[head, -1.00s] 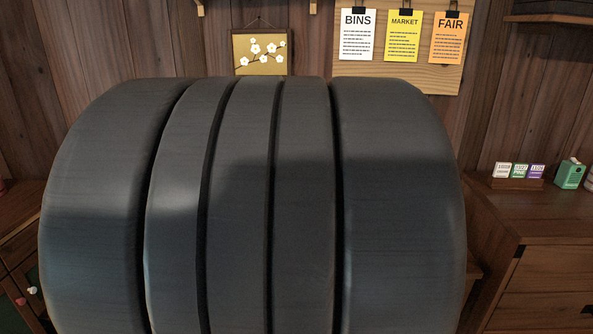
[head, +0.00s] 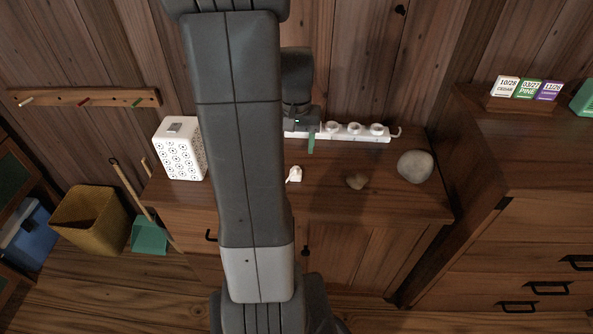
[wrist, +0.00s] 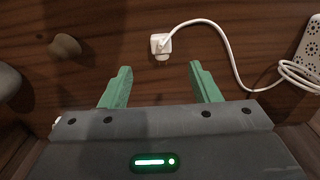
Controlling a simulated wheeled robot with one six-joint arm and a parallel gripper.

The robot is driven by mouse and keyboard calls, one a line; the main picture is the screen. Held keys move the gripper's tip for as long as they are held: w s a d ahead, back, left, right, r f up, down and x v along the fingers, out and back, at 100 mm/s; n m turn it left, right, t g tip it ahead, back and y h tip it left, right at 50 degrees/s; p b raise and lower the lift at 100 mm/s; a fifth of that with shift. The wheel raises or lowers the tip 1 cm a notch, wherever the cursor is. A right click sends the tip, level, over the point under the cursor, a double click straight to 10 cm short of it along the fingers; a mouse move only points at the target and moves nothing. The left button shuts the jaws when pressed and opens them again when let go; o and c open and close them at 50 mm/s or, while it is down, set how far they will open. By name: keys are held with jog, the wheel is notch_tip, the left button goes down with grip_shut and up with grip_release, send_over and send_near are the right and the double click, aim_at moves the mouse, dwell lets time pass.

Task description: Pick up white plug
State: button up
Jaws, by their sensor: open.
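The white plug (head: 295,174) lies on the wooden cabinet top, partly beside my arm in the head view. In the wrist view the plug (wrist: 160,44) lies beyond the fingertips, roughly centred between them, with its white cord running right to a loose coil. My gripper (wrist: 158,76) has its two green fingers apart with nothing between them. In the head view my gripper (head: 311,144) is over the cabinet, farther back than the plug, with one green finger showing; my arm hides the rest of that area.
A white power strip (head: 350,131) lies along the back of the cabinet top. A white patterned box (head: 180,149) stands at left.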

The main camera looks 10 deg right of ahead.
aim_at(295, 173)
notch_tip(295, 173, down, 10)
jog(key=shift+a+f+b, duration=0.1)
jog(key=shift+f+b, duration=0.1)
jog(key=shift+b, duration=0.45)
jog(key=c, duration=1)
